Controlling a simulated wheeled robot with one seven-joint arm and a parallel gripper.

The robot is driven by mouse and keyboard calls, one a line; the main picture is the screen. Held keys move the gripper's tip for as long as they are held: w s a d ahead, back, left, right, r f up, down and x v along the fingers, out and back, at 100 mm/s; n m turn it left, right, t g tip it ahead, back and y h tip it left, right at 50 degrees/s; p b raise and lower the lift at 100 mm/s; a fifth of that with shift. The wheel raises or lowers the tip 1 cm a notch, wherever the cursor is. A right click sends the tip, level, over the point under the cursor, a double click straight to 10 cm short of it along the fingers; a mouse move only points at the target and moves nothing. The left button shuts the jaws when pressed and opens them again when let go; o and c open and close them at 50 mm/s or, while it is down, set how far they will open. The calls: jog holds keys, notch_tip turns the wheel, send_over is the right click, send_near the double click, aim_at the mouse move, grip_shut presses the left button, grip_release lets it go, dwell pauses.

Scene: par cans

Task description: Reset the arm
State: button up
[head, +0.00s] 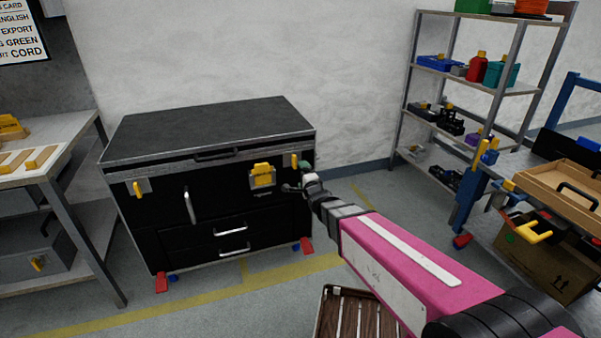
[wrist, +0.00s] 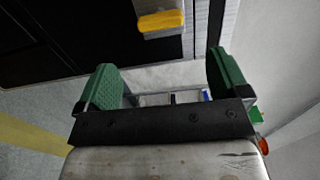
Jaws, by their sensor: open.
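My gripper (head: 298,176) is at the end of my pink arm in the head view, in front of the right part of a black chest (head: 210,150). In the wrist view my gripper (wrist: 168,80) shows two green fingertips wide apart with nothing between them. The chest also shows in the wrist view (wrist: 60,40), with a yellow latch (wrist: 160,22) beyond the fingers. Whether a fingertip touches the chest cannot be told.
A metal shelf (head: 485,91) with several items stands at the back right. A workbench (head: 75,150) is at the left. A wooden tray (head: 560,188) is at the right. A slatted brown crate (head: 322,322) is below my arm. The floor before the chest is clear.

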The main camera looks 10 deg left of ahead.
jog(key=s+d+f+n+g+h, duration=0.1)
jog(key=d+f+n+g+h, duration=0.25)
jog(key=d, duration=0.75)
jog(key=s+d+f+n+g+h, duration=0.1)
jog(key=d+f+n+g+h, duration=0.25)
jog(key=d, duration=0.85)
jog(key=s+d+f+n+g+h, duration=0.2)
jog(key=s+d+n+g, duration=0.2)
jog(key=s+d+g, duration=0.4)
jog(key=s+d, duration=0.6)
jog(key=d, duration=0.2)
jog(key=shift+f+n+h, duration=0.3)
jog(key=shift+f+n, duration=0.05)
jog(key=shift+n, duration=0.05)
